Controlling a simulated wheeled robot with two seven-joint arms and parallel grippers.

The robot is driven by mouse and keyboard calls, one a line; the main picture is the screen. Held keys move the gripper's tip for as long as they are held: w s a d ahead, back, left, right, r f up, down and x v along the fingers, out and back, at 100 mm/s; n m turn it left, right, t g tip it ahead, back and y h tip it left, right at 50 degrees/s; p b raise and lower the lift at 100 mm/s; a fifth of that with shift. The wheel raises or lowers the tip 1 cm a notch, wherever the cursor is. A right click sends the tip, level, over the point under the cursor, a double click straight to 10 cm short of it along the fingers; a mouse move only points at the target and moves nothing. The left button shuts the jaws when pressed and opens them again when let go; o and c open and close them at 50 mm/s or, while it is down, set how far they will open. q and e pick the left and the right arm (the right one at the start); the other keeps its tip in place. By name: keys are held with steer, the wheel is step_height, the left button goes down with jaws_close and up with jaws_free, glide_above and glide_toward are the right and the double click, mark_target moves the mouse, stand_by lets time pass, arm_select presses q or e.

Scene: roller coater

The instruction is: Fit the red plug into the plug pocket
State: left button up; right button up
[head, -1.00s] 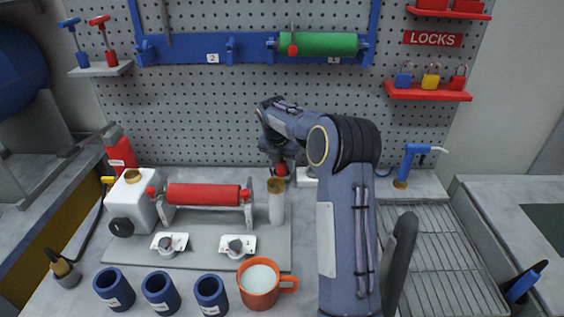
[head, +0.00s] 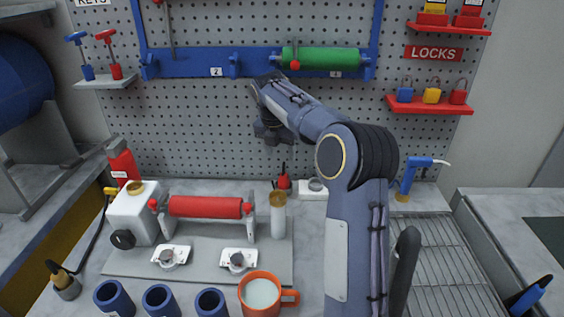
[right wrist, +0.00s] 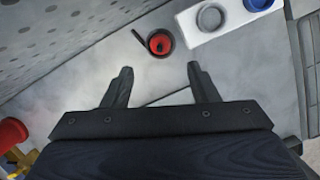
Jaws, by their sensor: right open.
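The red plug (head: 284,182) stands on the worktop near the pegboard, a dark thin part rising from it. In the right wrist view the red plug (right wrist: 160,43) appears as a red round shape with a dark rim, beyond the fingertips. A white block with a grey ring (head: 313,188), possibly the plug pocket, sits just right of it, apart. The block (right wrist: 207,22) also shows in the right wrist view, with a blue round part at its far end. My right gripper (head: 273,140) is open and empty above the plug. My left gripper is out of view.
A red roller (head: 206,207) rests on a stand, with a white cylinder (head: 278,217) at its right. An orange mug (head: 261,294) and several blue cups stand in front. A wire rack (head: 435,262) lies at the right. The pegboard (head: 200,130) rises close behind.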

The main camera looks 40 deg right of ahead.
steer(key=s+a+r+m+t+y, duration=0.2)
steer(key=s+a+r+m+y, duration=0.15)
steer(key=s+a+m, duration=1.05)
steer(key=s+a+f+m+y, duration=0.1)
steer(key=s+a+f+m, duration=0.2)
steer(key=s, duration=0.3)
steer(key=s+a+f+m+t+y, duration=0.1)
steer(key=s+a+f+m, duration=0.2)
steer(key=s, duration=0.3)
steer(key=s+a+f+m+t+y, duration=0.1)
steer(key=s+a+f+m, duration=0.1)
steer(key=s+a+m, duration=0.2)
steer(key=shift+s+a+f+m, duration=0.15)
steer(key=shift+s+f+m, duration=0.05)
steer(key=shift+s+m, duration=0.2)
steer(key=shift+s+a+f+m, duration=0.2)
steer(key=shift+s+m, duration=0.1)
steer(key=shift+s, duration=0.2)
